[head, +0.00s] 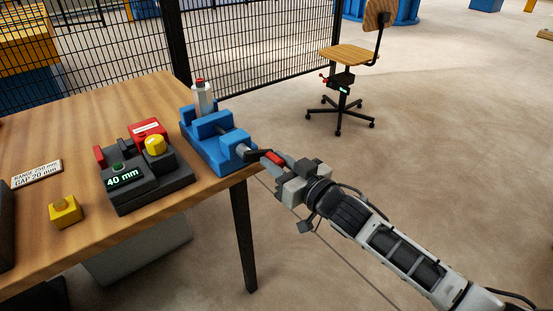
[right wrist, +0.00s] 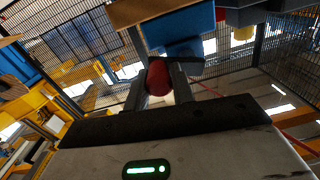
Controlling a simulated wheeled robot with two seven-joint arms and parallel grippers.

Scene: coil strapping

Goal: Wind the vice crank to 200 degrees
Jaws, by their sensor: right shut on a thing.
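The blue vice (head: 212,140) sits at the right corner of the wooden table, with a pale cylinder with a red top (head: 202,97) upright at its far end. The crank with a red handle (head: 272,157) sticks out from the vice's near end, past the table edge. My right gripper (head: 281,165) is shut on the red handle. In the right wrist view the red handle's round end (right wrist: 158,77) sits between the two fingers, with the blue vice body (right wrist: 178,28) beyond. The exact crank angle cannot be read. My left gripper is not in view.
A dark device (head: 150,180) with a "40 mm" display, a yellow knob and a red part stands left of the vice. A yellow block (head: 65,211) and a label plate (head: 37,173) lie farther left. A chair (head: 348,60) stands on open floor behind.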

